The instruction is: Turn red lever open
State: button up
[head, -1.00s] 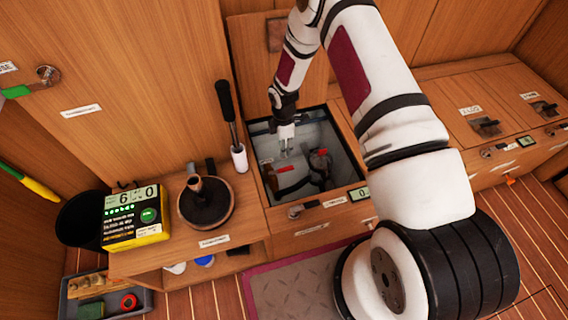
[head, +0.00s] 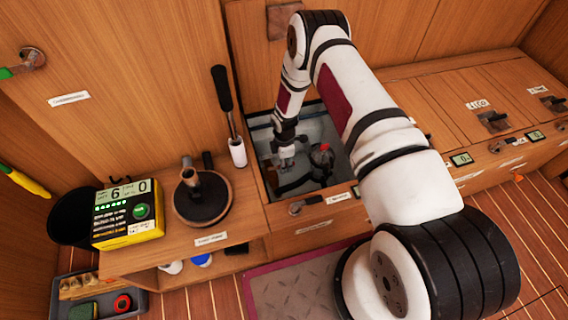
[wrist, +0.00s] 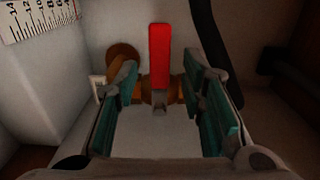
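The red lever (wrist: 160,56) stands upright in the middle of the wrist view, on a brass-coloured fitting (wrist: 126,58) inside the open locker. Its lower end shows between the two teal finger pads. My gripper (wrist: 160,104) is open, with one finger on each side of the lever and a gap to it on both sides. In the head view my gripper (head: 287,162) reaches down into the locker (head: 335,130). The lever there is hidden behind or below the gripper.
A dark device with a red top (head: 322,155) stands in the locker, right of my gripper. A black hose (wrist: 207,40) runs close on the right in the wrist view. A ruler scale (wrist: 40,18) is on the left wall. A pump handle (head: 223,90) rises left of the locker.

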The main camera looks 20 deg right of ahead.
jog(key=shift+f, duration=0.1)
grip_shut()
